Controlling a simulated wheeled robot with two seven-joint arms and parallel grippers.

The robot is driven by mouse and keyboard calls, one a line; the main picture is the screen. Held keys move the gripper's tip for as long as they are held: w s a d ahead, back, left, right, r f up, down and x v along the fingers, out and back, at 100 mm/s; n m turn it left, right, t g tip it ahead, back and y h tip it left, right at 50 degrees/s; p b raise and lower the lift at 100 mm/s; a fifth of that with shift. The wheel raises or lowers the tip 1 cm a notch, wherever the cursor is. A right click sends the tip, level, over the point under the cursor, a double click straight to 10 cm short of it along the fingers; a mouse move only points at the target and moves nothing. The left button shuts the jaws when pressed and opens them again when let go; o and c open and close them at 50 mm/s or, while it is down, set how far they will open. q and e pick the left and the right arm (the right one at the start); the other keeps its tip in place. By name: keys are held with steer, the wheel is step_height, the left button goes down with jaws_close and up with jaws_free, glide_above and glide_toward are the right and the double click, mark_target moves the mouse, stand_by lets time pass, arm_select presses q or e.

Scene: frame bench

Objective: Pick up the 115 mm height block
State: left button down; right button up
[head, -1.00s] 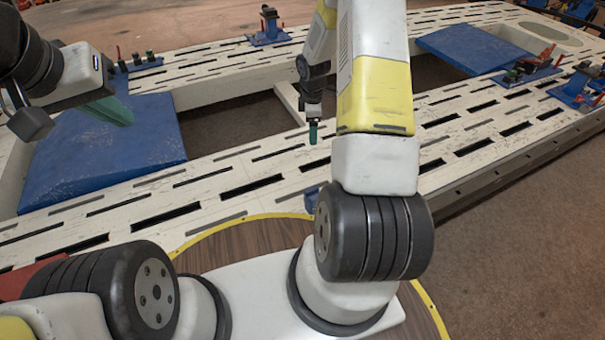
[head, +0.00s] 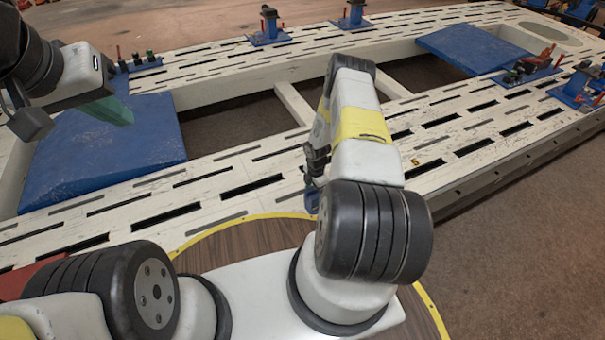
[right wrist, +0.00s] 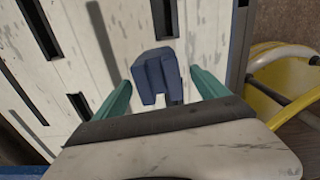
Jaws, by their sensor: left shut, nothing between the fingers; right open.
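A blue block (right wrist: 156,78) stands on the slotted white bench in the right wrist view. It also shows as a small blue piece (head: 311,201) at the bench's near edge in the head view, partly behind my right arm. My right gripper (right wrist: 160,88) is open, its two teal fingers on either side of the block's near part with gaps on both sides. Whether the block is fully between them in depth I cannot tell. No height marking is readable. My left gripper (head: 118,112) is shut and empty above the left blue plate.
The white slotted bench (head: 245,175) has openings and blue plates at left (head: 100,160) and right (head: 475,48). Blue clamp fixtures stand at the back (head: 268,28) and right (head: 580,85). A yellow curved part (right wrist: 290,75) lies beside the bench in the right wrist view.

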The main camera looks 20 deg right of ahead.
step_height(320, 180, down, 4)
steer(key=shift+w+r, duration=0.1)
steer(key=shift+w, duration=0.05)
jaws_close()
stand_by(0.4)
